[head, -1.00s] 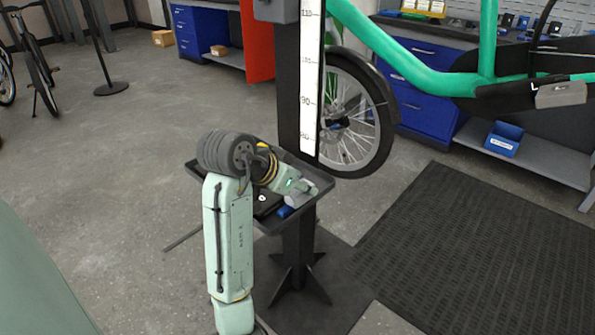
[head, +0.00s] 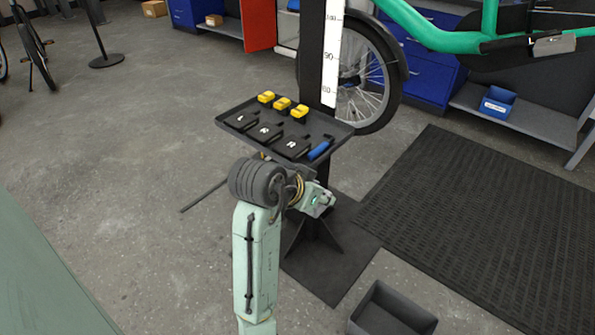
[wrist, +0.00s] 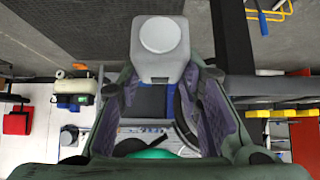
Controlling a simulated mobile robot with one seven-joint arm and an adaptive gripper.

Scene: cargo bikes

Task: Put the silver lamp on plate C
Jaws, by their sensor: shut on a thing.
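The silver lamp (wrist: 160,62) shows in the wrist view as a rounded grey block with a pale round face. My gripper (wrist: 162,88) is shut on it, a finger on each side. In the head view my gripper (head: 321,203) is in front of and below the near edge of the tray; I cannot make out the lamp clearly there. Three black plates lie in a row on the tray: a left one (head: 240,121), a middle one (head: 264,134) and a right one (head: 292,148). Each has a small white letter, too small to read surely. No lamp stands on them.
The black tray (head: 225,120) is fixed to a dark post with a white scale (head: 333,50). Several yellow blocks (head: 283,103) stand along its back, and a blue-handled item (head: 320,149) lies at its right. A dark open bin (head: 392,310) stands on the floor at bottom right.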

